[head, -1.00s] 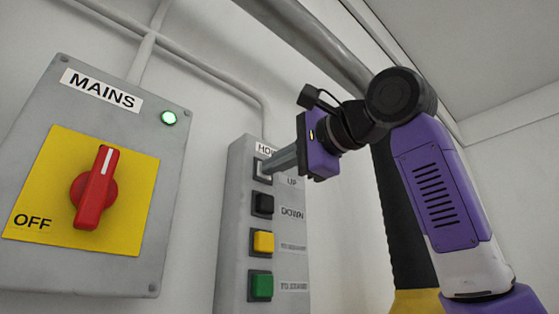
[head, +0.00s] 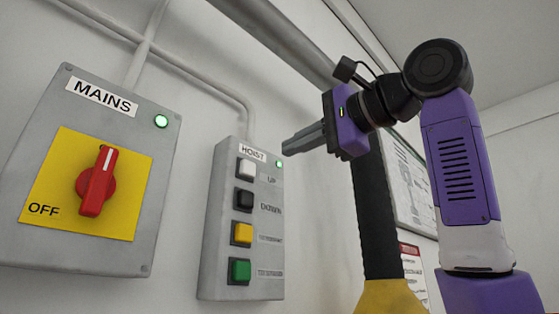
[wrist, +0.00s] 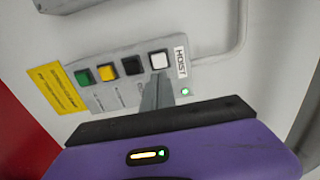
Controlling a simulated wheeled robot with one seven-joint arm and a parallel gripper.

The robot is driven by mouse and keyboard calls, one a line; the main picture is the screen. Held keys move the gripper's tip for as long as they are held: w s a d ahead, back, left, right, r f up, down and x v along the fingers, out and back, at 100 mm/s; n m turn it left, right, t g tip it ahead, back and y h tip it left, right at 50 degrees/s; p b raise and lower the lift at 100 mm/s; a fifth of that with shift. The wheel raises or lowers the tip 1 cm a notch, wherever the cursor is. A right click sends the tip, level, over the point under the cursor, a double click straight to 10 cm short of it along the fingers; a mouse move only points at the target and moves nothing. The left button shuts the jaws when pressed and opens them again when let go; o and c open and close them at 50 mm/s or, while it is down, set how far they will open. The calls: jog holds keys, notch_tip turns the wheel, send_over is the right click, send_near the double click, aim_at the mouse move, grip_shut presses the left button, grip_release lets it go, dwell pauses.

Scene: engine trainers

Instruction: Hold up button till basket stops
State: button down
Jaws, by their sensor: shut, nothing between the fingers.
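The hoist panel (head: 238,285) is a grey box on the wall with a column of buttons. Its white UP button (head: 246,169) is at the top, fully in view in the head view; it also shows in the wrist view (wrist: 158,60). Below it are a black DOWN button (head: 244,199), a yellow button (head: 241,234) and a green button (head: 239,270). A small green light (head: 279,164) glows beside the HOIST label. My gripper (head: 286,148) is shut and empty, to the right of the UP button and apart from it. The basket is not in view.
A grey MAINS box (head: 75,255) hangs at the left with a red switch (head: 98,184) on a yellow plate and a lit green lamp (head: 161,121). A yellow-based black column (head: 376,220) stands behind my arm. Notices hang on the wall at right.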

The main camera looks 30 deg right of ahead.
jog(key=shift+b+v, duration=0.3)
jog(key=shift+v, duration=1.1)
jog(key=b+v, duration=0.2)
jog(key=v, duration=0.5)
jog(key=shift+r, duration=0.1)
dwell(0.5)
